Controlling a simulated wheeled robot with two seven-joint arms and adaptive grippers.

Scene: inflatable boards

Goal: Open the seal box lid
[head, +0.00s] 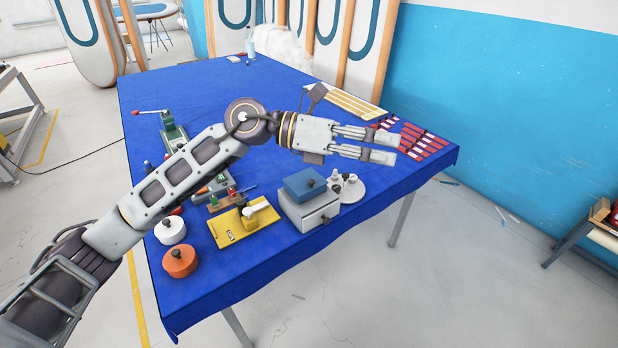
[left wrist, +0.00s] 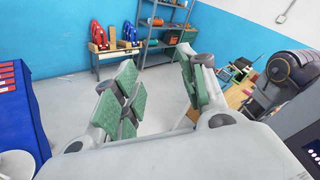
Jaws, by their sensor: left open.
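The seal box (head: 314,215) is a small grey box with a dark knob on its front face, near the front edge of the blue-covered table. Its blue lid (head: 305,184) lies on top and carries a small dark knob. My left gripper (head: 393,147) is open and empty. It is above the table, beyond the box and to its right, pointing right and apart from the lid. In the left wrist view its green-padded fingers (left wrist: 158,82) are spread with floor and wall behind them; the box is not seen there. My right gripper is not in view.
A white disc with small fittings (head: 347,188) stands right beside the box. A yellow plate (head: 243,224), a white pot (head: 170,231) and an orange pot (head: 180,262) are to its left. Red strips (head: 424,142) lie at the table's right end. The table's (head: 270,270) front strip is clear.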

